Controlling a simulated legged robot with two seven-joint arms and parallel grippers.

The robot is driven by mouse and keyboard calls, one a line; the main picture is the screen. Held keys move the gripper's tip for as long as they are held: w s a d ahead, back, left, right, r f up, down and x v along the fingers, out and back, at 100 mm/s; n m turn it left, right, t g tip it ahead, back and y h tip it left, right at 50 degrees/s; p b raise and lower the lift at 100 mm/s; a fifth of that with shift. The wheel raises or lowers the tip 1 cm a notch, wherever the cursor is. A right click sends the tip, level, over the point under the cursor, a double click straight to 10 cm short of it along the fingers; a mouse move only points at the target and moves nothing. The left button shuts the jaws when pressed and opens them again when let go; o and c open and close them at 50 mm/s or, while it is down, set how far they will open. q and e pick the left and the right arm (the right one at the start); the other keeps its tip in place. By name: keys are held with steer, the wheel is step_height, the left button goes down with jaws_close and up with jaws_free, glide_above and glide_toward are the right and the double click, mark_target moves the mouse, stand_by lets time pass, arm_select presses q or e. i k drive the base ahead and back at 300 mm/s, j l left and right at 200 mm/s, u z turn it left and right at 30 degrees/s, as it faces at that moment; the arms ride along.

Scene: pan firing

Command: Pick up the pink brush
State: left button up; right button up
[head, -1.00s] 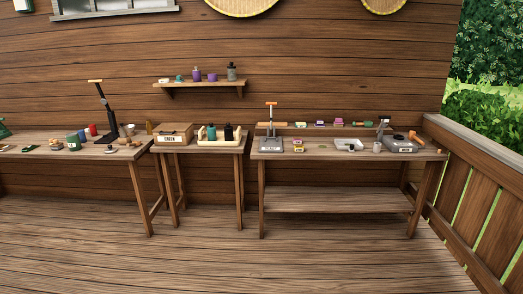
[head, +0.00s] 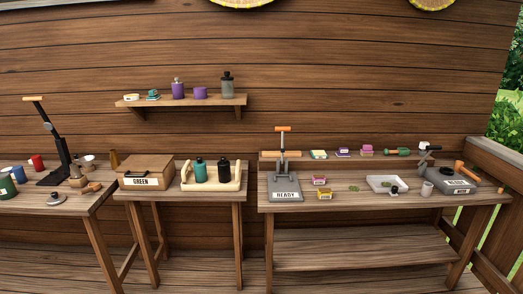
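No brush is clear to me at this size. A small pink block-like item (head: 367,150) stands on the raised back ledge of the right workbench (head: 400,205). Beside it on its left is a purple and white item (head: 342,152). Another small pink item with a pale label (head: 319,180) lies on the bench top, just behind a yellow one (head: 325,194). I cannot tell which of the pink items is a brush. Neither of my grippers is in view.
A lever press marked READY (head: 285,188) and a white tray (head: 376,184) stand on the right workbench. The middle table holds a GREEN box (head: 146,169) and a bottle caddy (head: 211,184). A wall shelf (head: 190,101) hangs above. A railing (head: 497,165) bounds the right.

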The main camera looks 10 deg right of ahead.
mark_target(367, 150)
steer(key=i+l+z, duration=0.25)
steer(key=i+z, duration=0.7)
steer(key=i+j+z, duration=0.15)
steer(key=i+z, duration=0.35)
steer(key=i+l+u, duration=0.3)
steer(key=i, duration=0.35)
steer(key=i+l+u, duration=0.3)
steer(key=i+l, duration=0.35)
